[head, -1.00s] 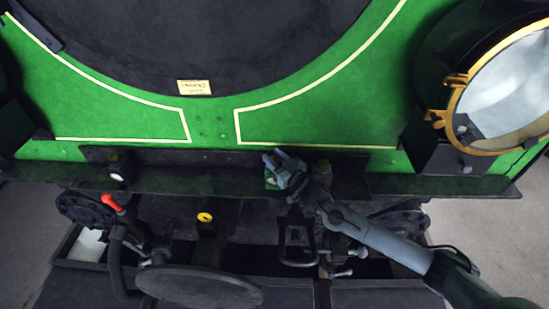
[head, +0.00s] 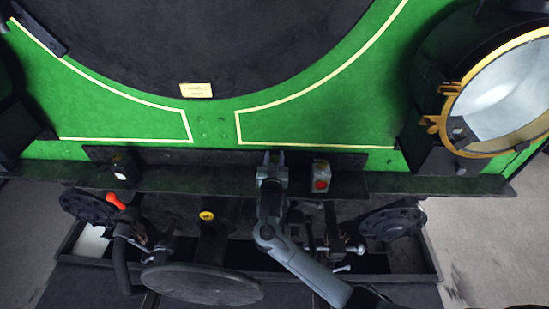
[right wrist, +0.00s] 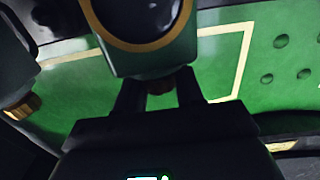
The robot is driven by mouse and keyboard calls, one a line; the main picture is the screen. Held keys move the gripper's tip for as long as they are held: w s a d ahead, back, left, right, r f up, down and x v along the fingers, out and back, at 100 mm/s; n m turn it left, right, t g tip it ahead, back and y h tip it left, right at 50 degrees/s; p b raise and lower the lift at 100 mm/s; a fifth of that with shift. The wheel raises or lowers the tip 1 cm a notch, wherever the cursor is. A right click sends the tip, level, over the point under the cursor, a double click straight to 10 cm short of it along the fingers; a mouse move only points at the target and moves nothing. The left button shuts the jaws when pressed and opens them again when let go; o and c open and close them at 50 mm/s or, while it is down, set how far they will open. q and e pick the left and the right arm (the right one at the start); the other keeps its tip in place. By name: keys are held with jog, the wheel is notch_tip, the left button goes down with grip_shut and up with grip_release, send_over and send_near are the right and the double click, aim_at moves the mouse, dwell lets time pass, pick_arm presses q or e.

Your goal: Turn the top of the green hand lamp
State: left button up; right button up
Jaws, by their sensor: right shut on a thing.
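The green hand lamp (right wrist: 150,60) fills the top middle of the right wrist view. It has a green body and a round dark lens with a yellow ring. Its small brownish top (right wrist: 160,86) sits between the two dark fingers of my right gripper (right wrist: 158,97), which is shut on it. In the head view my right gripper (head: 271,160) is at the ledge below the boiler front, and it hides most or all of the green lamp there. My left gripper is not in view.
A lamp with a red lens (head: 321,180) stands close to the right of my gripper. Another lamp with a white lens (head: 122,170) is at the left. A large headlamp with a golden rim (head: 500,95) is at far right. A red-tipped lever (head: 116,201) stands below left.

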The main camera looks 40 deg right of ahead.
jog(key=shift+m+g+h, duration=0.6)
jog(key=shift+g+h, duration=0.1)
jog(key=o, duration=0.9)
jog(key=shift+o, duration=0.2)
jog(key=shift+a, duration=0.1)
jog(key=v, duration=1)
jog(key=shift+a, duration=0.3)
jog(key=shift+s, duration=0.1)
